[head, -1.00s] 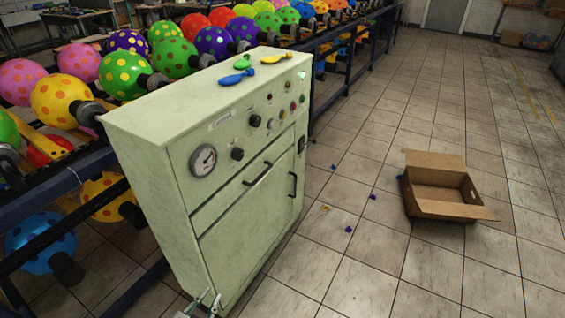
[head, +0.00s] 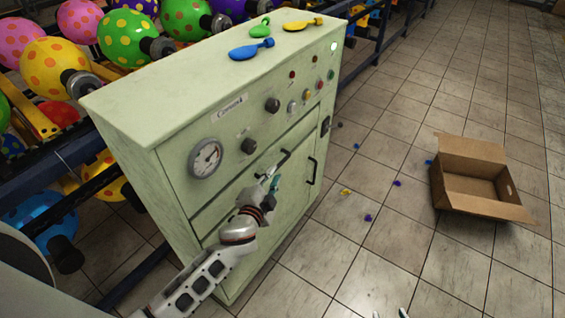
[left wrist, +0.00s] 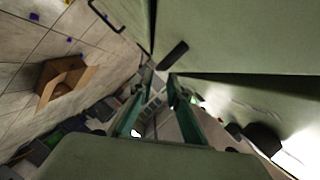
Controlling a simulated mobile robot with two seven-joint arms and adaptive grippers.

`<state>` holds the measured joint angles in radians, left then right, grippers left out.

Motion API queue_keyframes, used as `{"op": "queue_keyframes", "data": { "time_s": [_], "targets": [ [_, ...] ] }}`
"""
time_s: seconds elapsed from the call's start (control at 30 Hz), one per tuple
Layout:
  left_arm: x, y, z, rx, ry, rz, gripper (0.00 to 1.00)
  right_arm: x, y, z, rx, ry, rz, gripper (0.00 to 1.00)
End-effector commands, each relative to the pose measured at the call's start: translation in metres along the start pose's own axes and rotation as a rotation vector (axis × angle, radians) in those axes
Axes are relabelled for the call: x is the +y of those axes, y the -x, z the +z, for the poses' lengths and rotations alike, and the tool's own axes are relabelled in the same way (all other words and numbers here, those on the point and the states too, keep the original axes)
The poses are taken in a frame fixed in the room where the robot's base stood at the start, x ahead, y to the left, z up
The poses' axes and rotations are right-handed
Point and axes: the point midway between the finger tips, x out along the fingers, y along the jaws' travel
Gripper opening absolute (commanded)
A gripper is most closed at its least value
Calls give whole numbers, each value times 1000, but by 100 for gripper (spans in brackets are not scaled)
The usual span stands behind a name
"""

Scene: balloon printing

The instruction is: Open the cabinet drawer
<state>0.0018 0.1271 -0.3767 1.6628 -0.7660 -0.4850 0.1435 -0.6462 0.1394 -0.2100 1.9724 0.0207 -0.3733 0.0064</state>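The pale green cabinet (head: 170,105) stands at the middle left with its drawer (head: 225,195) shut, below the gauge and knobs. The black drawer handle (head: 287,158) is partly hidden by my left gripper (head: 272,180), which is at the drawer front. The handle also shows in the left wrist view (left wrist: 172,55), just beyond the fingertips. The left gripper's fingers (left wrist: 160,80) are apart with nothing between them; contact with the handle cannot be told. Only the fingertips of my right gripper (head: 390,313) show at the bottom edge, apart and empty.
A lower door handle (head: 312,171) is right of the drawer handle. Blue (head: 250,50), green and yellow uninflated balloons lie on the cabinet top. An open cardboard box (head: 478,190) sits on the floor at right. Balloon racks stand behind; floor between cabinet and box is mostly clear.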

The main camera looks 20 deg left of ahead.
Motion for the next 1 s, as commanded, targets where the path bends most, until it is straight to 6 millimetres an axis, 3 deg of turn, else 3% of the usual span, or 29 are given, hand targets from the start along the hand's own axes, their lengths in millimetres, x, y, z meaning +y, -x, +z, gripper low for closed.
{"op": "queue_keyframes", "data": {
  "time_s": [0.2,0.43,0.83,0.9,1.0],
  "targets": [
    [0,-34,0,0,-1,-1,16,-1,-2,6,-6,3,-1,40],
    [0,-61,0,0,0,-1,16,1,-4,6,-3,8,3,40],
    [-1,-68,0,1,1,-1,16,4,-5,0,8,11,9,40],
    [-1,-68,0,1,1,-1,0,4,-5,0,8,11,9,40],
    [-1,-68,0,0,1,-1,0,4,-5,0,9,11,8,40]
  ]
}}
